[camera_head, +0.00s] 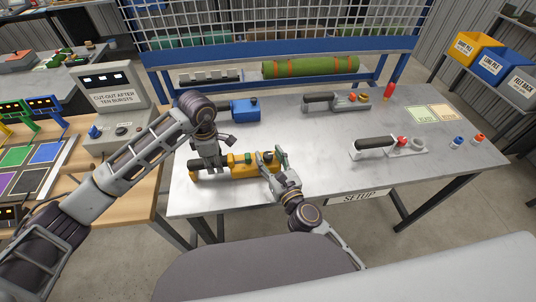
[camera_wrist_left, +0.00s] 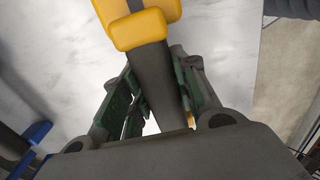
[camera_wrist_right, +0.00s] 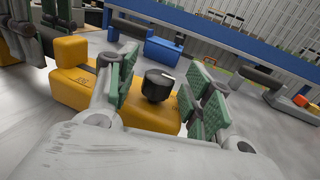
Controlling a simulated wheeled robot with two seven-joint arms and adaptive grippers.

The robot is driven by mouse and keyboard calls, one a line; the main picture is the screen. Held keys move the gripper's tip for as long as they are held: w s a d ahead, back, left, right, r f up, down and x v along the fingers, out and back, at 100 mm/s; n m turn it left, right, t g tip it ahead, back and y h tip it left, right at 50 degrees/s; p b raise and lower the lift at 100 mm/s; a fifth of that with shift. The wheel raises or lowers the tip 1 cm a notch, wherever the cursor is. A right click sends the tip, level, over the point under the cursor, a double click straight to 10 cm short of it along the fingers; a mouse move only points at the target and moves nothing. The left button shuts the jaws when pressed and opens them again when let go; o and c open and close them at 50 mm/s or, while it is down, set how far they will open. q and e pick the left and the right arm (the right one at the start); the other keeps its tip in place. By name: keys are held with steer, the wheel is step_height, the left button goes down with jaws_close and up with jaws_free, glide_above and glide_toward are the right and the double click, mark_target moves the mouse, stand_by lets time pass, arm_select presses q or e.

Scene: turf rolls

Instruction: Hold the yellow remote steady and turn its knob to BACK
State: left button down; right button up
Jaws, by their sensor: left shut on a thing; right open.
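The yellow remote (camera_head: 243,171) lies on the white bench near its front left edge, with a dark handle at its left end. My left gripper (camera_head: 208,166) is shut on that handle, and the left wrist view shows the dark handle (camera_wrist_left: 155,75) between its green pads. The black knob (camera_wrist_right: 158,84) with a light mark stands upright on the remote's top in the right wrist view. My right gripper (camera_wrist_right: 160,98) is open, its green pads on either side of the knob, with gaps visible. The BACK label cannot be read.
A blue remote (camera_head: 240,110) lies behind the yellow one. Grey remotes (camera_head: 335,102) and (camera_head: 388,148) with dark handles lie further right. A green roll (camera_head: 310,67) sits at the back. The bench's middle (camera_head: 310,135) is clear.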

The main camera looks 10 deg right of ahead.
arm_select(q)
steer(key=shift+f, duration=0.15)
arm_select(e)
steer(key=shift+w+a, duration=0.15)
steer(key=shift+w, duration=0.55)
steer(key=c, duration=1.1)
steer(key=shift+o, duration=0.2)
